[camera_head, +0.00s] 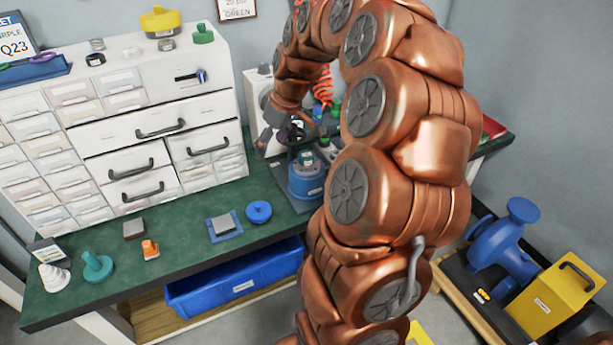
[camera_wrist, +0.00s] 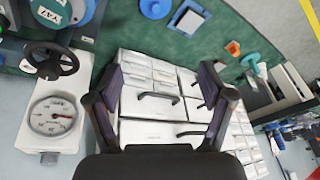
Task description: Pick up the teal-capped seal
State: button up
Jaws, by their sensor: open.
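A teal piece with a knob on a wide round base (camera_head: 97,266) stands on the green bench at the front left in the head view. It also shows in the wrist view, upper right (camera_wrist: 250,60). I cannot tell for sure that it is the teal-capped seal. My gripper (camera_wrist: 163,80) is open and empty, its two dark fingers spread wide in front of the white drawer cabinet. In the head view it is beside the cabinet's right side, partly hidden among the test equipment, well away from the teal piece.
The white drawer cabinet (camera_head: 150,128) backs the bench. A blue test pot (camera_head: 306,185) stands right of it. A pressure gauge (camera_wrist: 53,116) is at left in the wrist view. An orange piece (camera_head: 150,250), a white stepped piece (camera_head: 53,277) and a blue disc (camera_head: 258,212) are on the bench.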

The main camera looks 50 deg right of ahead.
jog(key=t+h+b, duration=0.1)
jog(key=b, duration=0.2)
send_over(308, 155)
jog(key=s, duration=0.3)
jog(key=shift+m, duration=0.3)
jog(key=f, duration=0.7)
jog(key=shift+w+d, duration=0.25)
jog(key=shift+d, duration=0.15)
jog(key=shift+d+f+t, duration=0.15)
jog(key=shift+f+t, duration=0.1)
jog(key=shift+t, duration=0.05)
jog(key=shift+a+x, duration=0.15)
jog(key=shift+x, duration=1.7)
jog(key=shift+a+x, duration=0.15)
jog(key=shift+x, duration=1.65)
jog(key=shift+w, duration=0.1)
jog(key=shift+c, duration=0.5)
grip_shut()
